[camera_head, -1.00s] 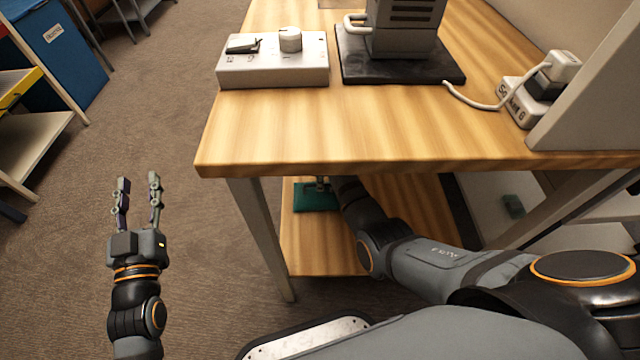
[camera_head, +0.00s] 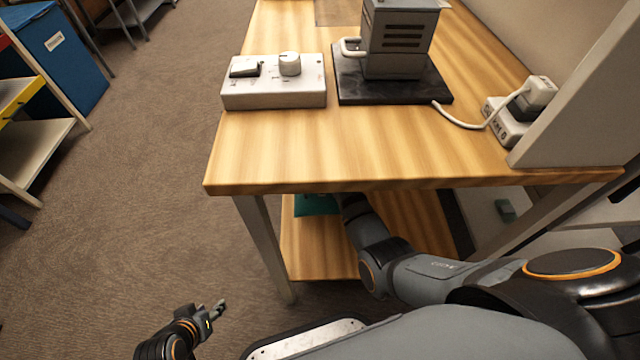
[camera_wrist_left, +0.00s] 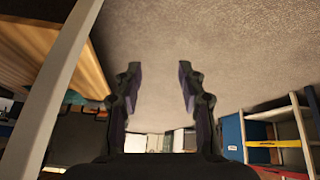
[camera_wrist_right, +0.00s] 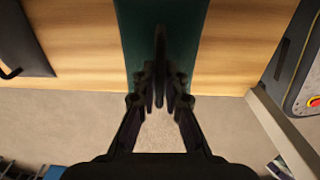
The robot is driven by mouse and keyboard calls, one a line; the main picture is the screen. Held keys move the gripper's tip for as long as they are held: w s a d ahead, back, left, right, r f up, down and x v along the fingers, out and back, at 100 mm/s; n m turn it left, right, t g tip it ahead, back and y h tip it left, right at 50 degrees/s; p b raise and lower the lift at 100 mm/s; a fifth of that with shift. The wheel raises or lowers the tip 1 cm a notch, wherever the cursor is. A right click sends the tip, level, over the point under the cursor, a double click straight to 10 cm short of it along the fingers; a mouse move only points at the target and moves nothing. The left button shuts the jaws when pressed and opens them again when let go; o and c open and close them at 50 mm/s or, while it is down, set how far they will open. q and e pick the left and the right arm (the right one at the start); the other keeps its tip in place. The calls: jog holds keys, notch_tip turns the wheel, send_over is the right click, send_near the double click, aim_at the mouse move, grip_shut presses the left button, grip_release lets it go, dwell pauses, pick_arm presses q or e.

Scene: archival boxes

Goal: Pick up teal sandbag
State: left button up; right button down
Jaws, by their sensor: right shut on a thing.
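The teal sandbag (camera_head: 318,205) is on or just above the lower wooden shelf of the table, partly hidden by the tabletop edge and my right arm. In the right wrist view the teal sandbag (camera_wrist_right: 136,40) lies across the top middle with a dark strap or handle (camera_wrist_right: 160,50) standing up from it. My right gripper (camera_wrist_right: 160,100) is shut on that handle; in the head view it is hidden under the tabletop. My left gripper (camera_head: 220,306) is low over the floor at the lower left, and its fingers show apart and empty in the left wrist view (camera_wrist_left: 158,75).
The tabletop (camera_head: 350,150) overhangs my right arm, and a metal table leg (camera_head: 266,248) stands left of the sandbag. A control box (camera_head: 275,93) and a grey machine (camera_head: 398,45) stand on top. The carpet at left is open; shelving and a blue box (camera_head: 70,60) are beyond.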

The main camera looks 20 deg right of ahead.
aim_at(324, 202)
jog(key=shift+s+r+p, duration=0.3)
jog(key=shift+r+p, duration=0.05)
jog(key=shift+r, duration=0.35)
jog(key=shift+s+r+p, duration=0.6)
jog(key=shift+r+p, duration=0.1)
jog(key=shift+r, duration=0.15)
pick_arm(q)
jog(key=s+a+r+g+y+p, duration=0.1)
jog(key=s+a+r+g+p, duration=0.1)
jog(key=r, duration=0.4)
jog(key=shift+s+a+r+g+p, duration=0.2)
jog(key=shift+s+g+p, duration=0.5)
jog(key=shift+g+p, duration=0.5)
pick_arm(e)
jog(key=s+r, duration=0.3)
jog(key=s, duration=0.6)
jog(key=shift+d+r, duration=0.2)
jog(key=shift+d, duration=0.1)
